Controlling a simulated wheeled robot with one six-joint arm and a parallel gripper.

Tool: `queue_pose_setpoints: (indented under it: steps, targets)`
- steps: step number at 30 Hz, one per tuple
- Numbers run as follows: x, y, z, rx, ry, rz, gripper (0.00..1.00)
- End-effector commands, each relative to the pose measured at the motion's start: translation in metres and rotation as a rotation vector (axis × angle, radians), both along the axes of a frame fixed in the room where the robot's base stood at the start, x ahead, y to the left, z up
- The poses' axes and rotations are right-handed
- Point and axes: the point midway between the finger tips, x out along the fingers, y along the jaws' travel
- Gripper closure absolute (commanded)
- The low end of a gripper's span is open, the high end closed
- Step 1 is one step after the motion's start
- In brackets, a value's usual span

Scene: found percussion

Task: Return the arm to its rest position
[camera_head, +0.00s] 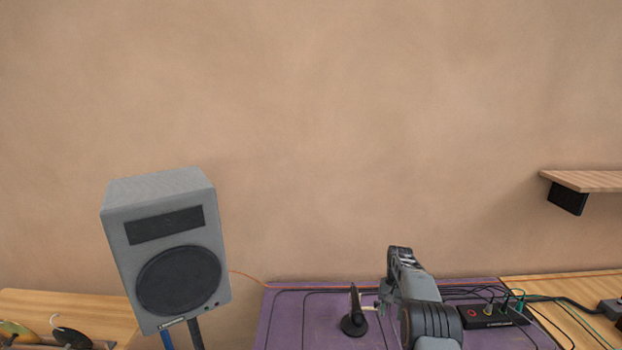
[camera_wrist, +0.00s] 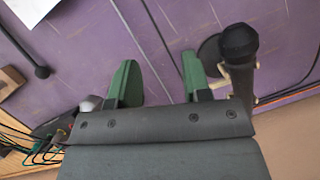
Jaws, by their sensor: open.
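My gripper (camera_wrist: 159,74) shows in the wrist view with its two green fingers apart and nothing between them. Beneath it is the purple table top (camera_wrist: 170,22). In the head view my arm reaches over the purple table (camera_head: 285,325), and its end is beside a small black microphone (camera_head: 354,300) on a round-based stand. In the wrist view the microphone (camera_wrist: 240,50) stands just right of the right finger. I cannot tell whether they touch.
A grey speaker (camera_head: 165,245) stands at the left. A black box with cables (camera_head: 492,316) lies right of my arm. A wooden shelf (camera_head: 590,180) juts from the wall at the right. Cables run along the table's back. The space above the table is clear.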

Motion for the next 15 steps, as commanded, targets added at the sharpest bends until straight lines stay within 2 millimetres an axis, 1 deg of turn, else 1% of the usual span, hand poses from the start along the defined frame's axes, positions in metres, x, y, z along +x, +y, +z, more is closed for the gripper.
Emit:
queue_pose_setpoints:
  steps: [5,8,11,12,14,15]
  targets:
    - [-0.016,0.008,0.022,-0.012,-0.048,0.034,0.56]
    - [-0.035,0.017,0.046,-0.023,-0.099,0.064,0.56]
    - [-0.062,0.027,0.073,-0.037,-0.159,0.097,0.56]
    - [-0.075,0.030,0.084,-0.043,-0.183,0.110,0.56]
    - [-0.095,0.037,0.098,-0.051,-0.219,0.129,0.56]
    - [-0.109,0.041,0.107,-0.056,-0.244,0.140,0.56]
